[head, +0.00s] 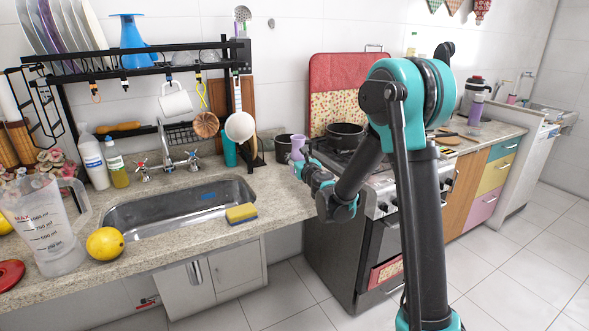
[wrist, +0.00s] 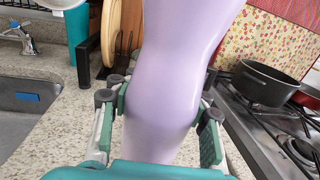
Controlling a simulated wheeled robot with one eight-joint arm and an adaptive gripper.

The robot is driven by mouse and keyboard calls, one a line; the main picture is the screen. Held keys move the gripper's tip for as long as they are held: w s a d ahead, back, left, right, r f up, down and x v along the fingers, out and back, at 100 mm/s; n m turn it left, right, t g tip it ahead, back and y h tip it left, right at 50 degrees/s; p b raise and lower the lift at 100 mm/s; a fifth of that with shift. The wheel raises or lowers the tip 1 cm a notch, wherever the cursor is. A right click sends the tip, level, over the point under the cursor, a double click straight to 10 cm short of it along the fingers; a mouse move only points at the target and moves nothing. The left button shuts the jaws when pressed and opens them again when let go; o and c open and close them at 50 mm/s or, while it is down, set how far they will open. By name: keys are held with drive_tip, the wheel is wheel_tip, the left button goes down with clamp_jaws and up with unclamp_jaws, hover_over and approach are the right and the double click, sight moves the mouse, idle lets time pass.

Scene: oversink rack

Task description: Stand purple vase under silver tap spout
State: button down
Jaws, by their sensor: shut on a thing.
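The pale purple vase (head: 297,148) is upright at the counter's right end, near the stove. In the wrist view the vase (wrist: 178,70) fills the middle, with its top out of frame. My gripper (head: 303,170) is shut on the vase, its fingers on either side of the body in the wrist view (wrist: 160,108). The vase's foot is hidden by my gripper, so I cannot tell whether it touches the counter. The silver tap (head: 166,150) stands behind the sink (head: 180,205), left of the vase. Part of the tap also shows in the wrist view (wrist: 20,38).
A black oversink rack (head: 140,72) spans the sink, with mugs and utensils hanging. A yellow sponge (head: 241,213), a lemon (head: 104,242) and a clear measuring jug (head: 40,225) stand along the front. Bottles (head: 92,160) stand left of the tap. A pot (head: 346,134) is on the stove.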

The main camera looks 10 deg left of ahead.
drive_tip(key=shift+f, duration=2.6)
drive_tip(key=shift+f, duration=0.1)
drive_tip(key=c, duration=0.8)
unclamp_jaws()
drive_tip(key=shift+o, duration=0.2)
